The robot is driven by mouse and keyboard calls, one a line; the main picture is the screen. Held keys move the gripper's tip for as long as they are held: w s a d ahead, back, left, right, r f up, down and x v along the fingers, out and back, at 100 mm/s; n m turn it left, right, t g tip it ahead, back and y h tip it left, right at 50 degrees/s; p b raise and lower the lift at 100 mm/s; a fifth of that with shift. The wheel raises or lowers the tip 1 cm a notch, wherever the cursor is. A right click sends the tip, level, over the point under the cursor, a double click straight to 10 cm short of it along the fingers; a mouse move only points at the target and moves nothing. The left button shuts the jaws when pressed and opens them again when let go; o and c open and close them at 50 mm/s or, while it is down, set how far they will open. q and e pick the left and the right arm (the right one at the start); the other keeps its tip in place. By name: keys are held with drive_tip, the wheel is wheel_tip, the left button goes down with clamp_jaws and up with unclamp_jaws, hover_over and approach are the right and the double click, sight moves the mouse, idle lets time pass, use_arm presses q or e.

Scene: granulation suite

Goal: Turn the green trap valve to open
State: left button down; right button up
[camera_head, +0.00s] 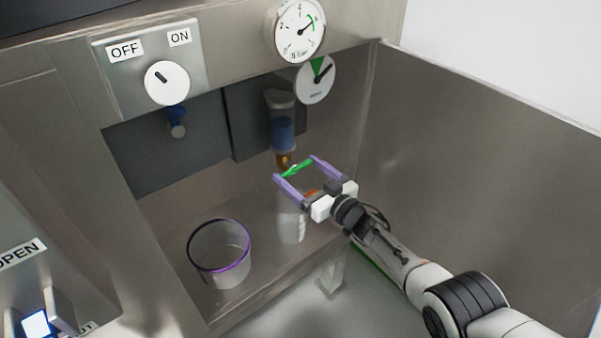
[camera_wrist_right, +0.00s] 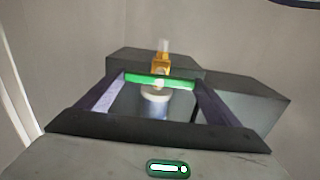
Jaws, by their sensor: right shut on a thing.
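The green handle (camera_head: 298,168) of the trap valve sits under a clear bowl with blue liquid (camera_head: 283,132), by a brass fitting (camera_head: 284,160). My right gripper (camera_head: 294,167) has its two purple fingers at the two ends of the handle and is shut on it. In the right wrist view the green handle (camera_wrist_right: 160,79) spans crosswise between the fingertips (camera_wrist_right: 160,80), with the brass valve body (camera_wrist_right: 161,63) just behind it. The handle lies roughly level, slightly tilted in the head view. My left gripper is not in view.
A clear cup (camera_head: 292,222) stands below the valve, partly behind my gripper. A purple-rimmed bucket (camera_head: 220,262) stands left of it. An OFF/ON knob (camera_head: 167,83) and a gauge (camera_head: 295,29) are above. A steel wall (camera_head: 470,150) bounds the right side.

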drive_tip(key=shift+f+n, duration=0.1)
drive_tip(key=shift+n, duration=0.2)
drive_tip(key=n+b, duration=0.1)
drive_tip(key=n, duration=0.1)
drive_tip(key=shift+s+n, duration=0.1)
drive_tip(key=shift+n, duration=0.2)
drive_tip(key=n+b, duration=0.1)
drive_tip(key=n, duration=0.1)
drive_tip(key=shift+n, duration=0.8)
